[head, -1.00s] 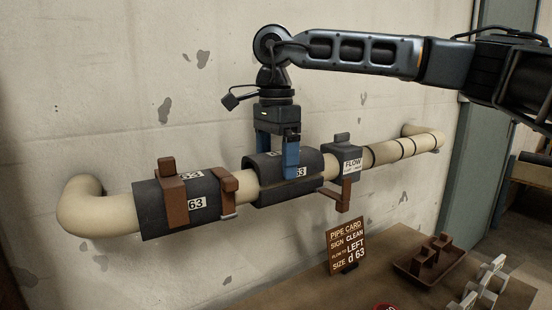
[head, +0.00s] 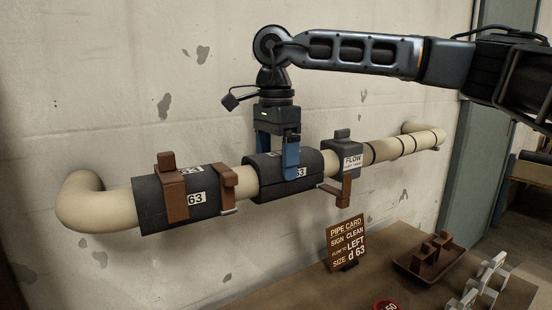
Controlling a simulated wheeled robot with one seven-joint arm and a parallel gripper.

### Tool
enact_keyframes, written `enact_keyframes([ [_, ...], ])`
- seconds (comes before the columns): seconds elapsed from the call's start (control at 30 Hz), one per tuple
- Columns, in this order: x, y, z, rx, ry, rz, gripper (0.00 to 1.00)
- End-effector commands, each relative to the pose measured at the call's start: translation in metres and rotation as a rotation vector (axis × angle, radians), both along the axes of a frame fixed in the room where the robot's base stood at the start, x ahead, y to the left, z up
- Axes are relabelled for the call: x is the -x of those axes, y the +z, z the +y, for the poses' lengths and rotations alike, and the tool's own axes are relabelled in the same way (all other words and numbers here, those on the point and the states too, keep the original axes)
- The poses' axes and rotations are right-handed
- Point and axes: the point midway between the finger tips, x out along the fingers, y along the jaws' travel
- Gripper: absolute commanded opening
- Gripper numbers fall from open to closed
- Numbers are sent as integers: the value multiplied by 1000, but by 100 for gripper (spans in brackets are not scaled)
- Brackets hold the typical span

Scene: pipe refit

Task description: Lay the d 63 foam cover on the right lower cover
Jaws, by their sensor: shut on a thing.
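My gripper (head: 278,160) points down over the middle of the beige pipe (head: 114,211), its blue fingers shut on the dark grey d 63 foam cover (head: 264,165). The foam cover sits over the top of the pipe and appears to meet the right lower cover (head: 268,194), a dark grey half shell under the pipe. A white 63 label shows beside the near finger, partly hidden by it. I cannot tell whether the two halves are fully touching all along the seam.
At left, another dark cover pair (head: 152,212) carries a brown clamp (head: 172,190); a second brown clamp (head: 228,184) hangs beside it. A grey FLOW block (head: 345,155) with a brown bracket (head: 338,189) sits right. Below are a pipe card (head: 346,245), brown tray (head: 421,268) and white clips (head: 484,285).

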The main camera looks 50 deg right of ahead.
Motion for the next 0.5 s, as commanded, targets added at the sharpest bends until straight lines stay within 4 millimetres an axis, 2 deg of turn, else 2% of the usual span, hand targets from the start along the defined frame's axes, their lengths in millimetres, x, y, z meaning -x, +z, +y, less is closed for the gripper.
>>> enact_keyframes([
  [0.27, 0, -1, 0, 0, 0, 0, 52],
  [0.3, 0, -1, 0, 0, 0, 0, 91],
  [0.4, 0, -1, 0, 0, 0, 0, 100],
  [0.5, 0, -1, 0, 0, 0, 0, 100],
])
